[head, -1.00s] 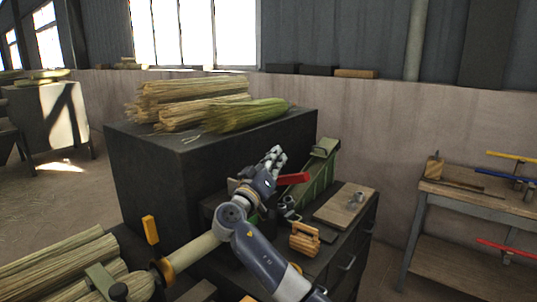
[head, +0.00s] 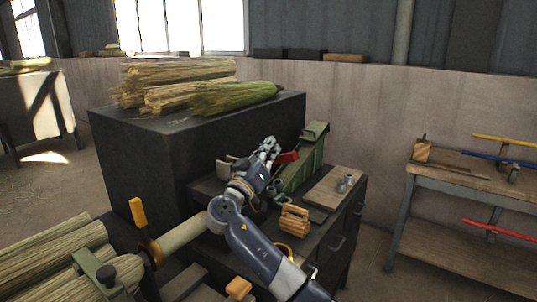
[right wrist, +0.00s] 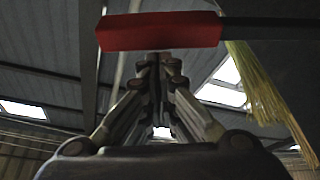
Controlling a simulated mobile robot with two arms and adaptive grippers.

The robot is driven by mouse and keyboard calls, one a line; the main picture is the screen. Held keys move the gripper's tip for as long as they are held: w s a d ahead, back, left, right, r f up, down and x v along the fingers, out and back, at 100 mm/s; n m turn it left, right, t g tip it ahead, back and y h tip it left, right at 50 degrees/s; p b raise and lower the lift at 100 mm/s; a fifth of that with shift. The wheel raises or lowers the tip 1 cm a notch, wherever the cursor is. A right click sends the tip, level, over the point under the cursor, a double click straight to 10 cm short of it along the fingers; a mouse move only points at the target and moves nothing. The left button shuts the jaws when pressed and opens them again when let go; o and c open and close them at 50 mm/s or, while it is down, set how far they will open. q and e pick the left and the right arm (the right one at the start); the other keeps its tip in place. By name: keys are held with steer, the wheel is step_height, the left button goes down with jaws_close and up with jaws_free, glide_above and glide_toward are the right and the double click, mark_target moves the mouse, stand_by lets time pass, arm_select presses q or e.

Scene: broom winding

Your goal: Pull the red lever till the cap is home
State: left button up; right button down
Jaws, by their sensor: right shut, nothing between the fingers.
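The red lever (head: 289,157) stands out from the green machine (head: 308,160) on the dark bench. My right gripper (head: 268,146) is shut and empty, just left of the red handle in the head view. In the right wrist view the red handle (right wrist: 160,32) lies crosswise just beyond the shut fingertips (right wrist: 160,60), with a dark rod running right from it. The handle is not between the fingers. Whether they touch it I cannot tell. The cap cannot be made out. My left gripper is not in view.
Straw bundles (head: 180,84) lie on the dark cabinet behind. A broom handle in a clamp with an orange lever (head: 139,215) is at lower left.

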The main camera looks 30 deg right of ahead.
arm_select(q)
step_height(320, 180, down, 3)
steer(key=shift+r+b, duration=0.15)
steer(key=shift+b, duration=0.65)
